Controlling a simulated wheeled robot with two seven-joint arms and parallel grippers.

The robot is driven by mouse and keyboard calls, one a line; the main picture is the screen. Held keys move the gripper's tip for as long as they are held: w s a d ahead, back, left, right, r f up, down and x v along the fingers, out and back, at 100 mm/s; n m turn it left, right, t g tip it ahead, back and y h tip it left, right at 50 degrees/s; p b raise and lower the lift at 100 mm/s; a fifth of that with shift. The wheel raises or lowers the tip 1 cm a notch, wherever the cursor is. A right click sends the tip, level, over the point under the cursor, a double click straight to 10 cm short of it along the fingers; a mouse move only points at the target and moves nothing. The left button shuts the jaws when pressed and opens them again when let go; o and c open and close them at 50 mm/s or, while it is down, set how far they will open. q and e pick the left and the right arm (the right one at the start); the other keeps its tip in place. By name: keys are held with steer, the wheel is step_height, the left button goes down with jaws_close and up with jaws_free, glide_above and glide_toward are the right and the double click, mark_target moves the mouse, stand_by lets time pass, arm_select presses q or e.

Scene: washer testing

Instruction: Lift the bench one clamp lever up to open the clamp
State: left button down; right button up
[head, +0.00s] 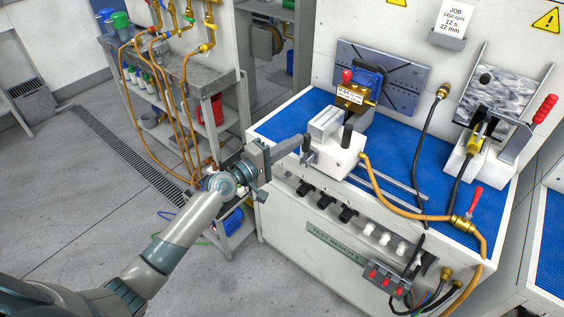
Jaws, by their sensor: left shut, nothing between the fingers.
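The bench (335,257), marked as test bench 1, has a blue mat on top. A white clamp-like block (335,158) with a short upright black handle (347,136) stands near its left front. I cannot tell for certain which of these is the clamp lever. My left gripper (307,149) is shut and empty, at the left side of the white block; whether it touches is unclear. My right gripper is out of view.
A brass fitting with a red knob (347,77) stands behind the white block. Hoses (385,195) cross the mat to a red-handled valve (463,222). Knobs and switches line the bench front.

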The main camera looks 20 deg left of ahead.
arm_select(q)
steer(key=shift+w+r, duration=0.1)
steer(key=shift+w, duration=0.1)
steer(key=shift+r, duration=0.15)
stand_by(0.4)
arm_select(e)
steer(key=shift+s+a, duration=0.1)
